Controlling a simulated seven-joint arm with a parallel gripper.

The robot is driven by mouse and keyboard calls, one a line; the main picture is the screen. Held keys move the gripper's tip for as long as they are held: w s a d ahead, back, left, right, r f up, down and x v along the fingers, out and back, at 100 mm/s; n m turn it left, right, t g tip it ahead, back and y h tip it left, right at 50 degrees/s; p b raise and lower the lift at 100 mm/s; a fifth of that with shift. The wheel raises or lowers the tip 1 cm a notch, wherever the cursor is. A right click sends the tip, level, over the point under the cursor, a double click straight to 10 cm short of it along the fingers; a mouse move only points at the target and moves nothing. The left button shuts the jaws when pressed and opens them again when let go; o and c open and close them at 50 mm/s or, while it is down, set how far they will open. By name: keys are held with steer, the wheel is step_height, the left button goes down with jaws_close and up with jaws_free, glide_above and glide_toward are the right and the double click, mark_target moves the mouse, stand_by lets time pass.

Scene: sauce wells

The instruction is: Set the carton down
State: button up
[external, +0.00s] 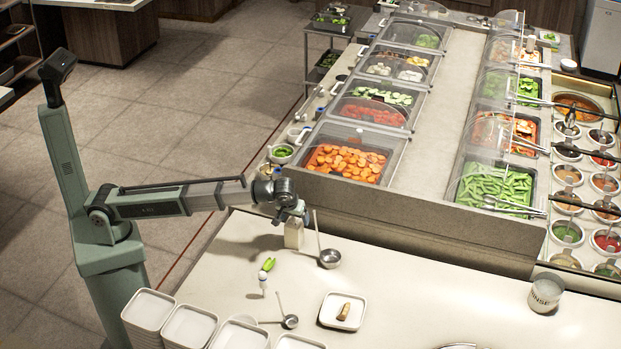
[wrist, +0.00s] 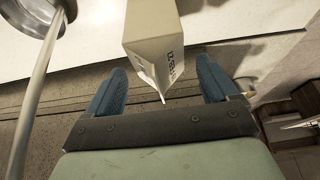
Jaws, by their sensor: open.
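The carton (external: 293,233) is a small cream box standing on the white counter (external: 400,285), near its back edge, in the external view. In the wrist view the carton (wrist: 158,40) shows dark lettering and a folded, pointed top. My gripper (wrist: 162,92) has its two blue fingers spread apart, one on each side of the carton's top end, with visible gaps. In the external view my gripper (external: 294,214) is right at the top of the carton. The carton's far end is cut off in the wrist view.
A ladle (external: 330,257) stands close to the right of the carton. A green-topped bottle (external: 265,275), a second ladle (external: 289,321) and a white plate with a brown item (external: 342,311) are nearer the front. Stacked white trays (external: 188,326) are at front left. A labelled pot (external: 545,292) is at right.

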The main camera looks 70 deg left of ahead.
steer(key=v, duration=1.1)
steer(key=shift+r, duration=0.2)
